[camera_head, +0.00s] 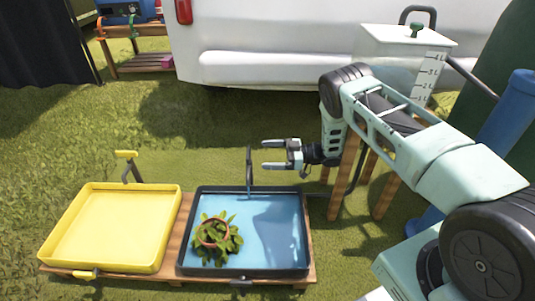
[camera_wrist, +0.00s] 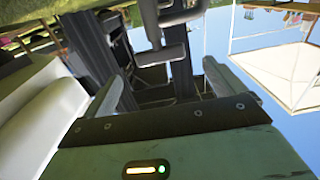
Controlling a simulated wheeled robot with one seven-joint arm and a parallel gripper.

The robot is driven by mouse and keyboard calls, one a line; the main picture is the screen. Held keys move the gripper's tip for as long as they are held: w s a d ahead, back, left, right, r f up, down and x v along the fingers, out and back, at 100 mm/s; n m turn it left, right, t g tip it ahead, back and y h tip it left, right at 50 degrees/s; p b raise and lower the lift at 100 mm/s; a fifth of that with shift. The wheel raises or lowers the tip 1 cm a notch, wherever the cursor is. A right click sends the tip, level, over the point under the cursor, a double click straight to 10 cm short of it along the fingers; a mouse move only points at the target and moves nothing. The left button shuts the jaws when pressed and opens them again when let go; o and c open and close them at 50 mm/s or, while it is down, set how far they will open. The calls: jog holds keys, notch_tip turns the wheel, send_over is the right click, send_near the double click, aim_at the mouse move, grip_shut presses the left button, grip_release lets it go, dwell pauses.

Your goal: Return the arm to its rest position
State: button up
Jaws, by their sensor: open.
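My gripper (camera_head: 272,154) is open and empty. It points left in the head view, in the air beyond the far edge of the blue tray. My arm reaches in from the right side of the picture with its elbow bent. In the wrist view my two fingers (camera_wrist: 165,90) stand apart with nothing between them. A potted plant (camera_head: 216,238) with green leaves and an orange-brown pot sits in the blue tray, apart from my gripper.
A yellow tray (camera_head: 112,228) and the blue tray (camera_head: 283,268) stand side by side on a wooden table (camera_head: 176,264). A white container (camera_head: 405,42) on wooden legs stands close behind my arm. A white vehicle (camera_head: 262,70) is at the back. Grass lies open at the left.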

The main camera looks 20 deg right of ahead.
jog(key=w+a+r+m+t+h+p, duration=0.25)
jog(key=w+a+r+h, duration=0.2)
jog(key=r, duration=0.65)
jog(key=w+a+r+m+t+h+p, duration=0.2)
jog(key=w+a+r+m+h+p, duration=0.3)
jog(key=r, duration=0.6)
jog(key=s+a+r+g+h+p, duration=0.1)
jog(key=s+a+r+g, duration=0.2)
jog(key=s, duration=0.4)
jog(key=s+a+r+h+p, duration=0.1)
jog(key=s+a+r, duration=0.1)
jog(key=s+r, duration=0.4)
jog(key=s+a+r+g+h+p, duration=0.1)
jog(key=s+a+r+g, duration=0.15)
jog(key=s, duration=0.65)
jog(key=s+d+r+n+g+h+p, duration=0.1)
jog(key=s+d+r+g+h+p, duration=0.15)
jog(key=s, duration=1.05)
jog(key=s+d+r+n+g+h+p, duration=0.1)
jog(key=s+r+g, duration=0.25)
jog(key=s, duration=1.05)
notch_tip(320, 180, up, 38)
jog(key=p, duration=3.7)
jog(key=shift+s+p, duration=0.35)
jog(key=shift+p, duration=0.05)
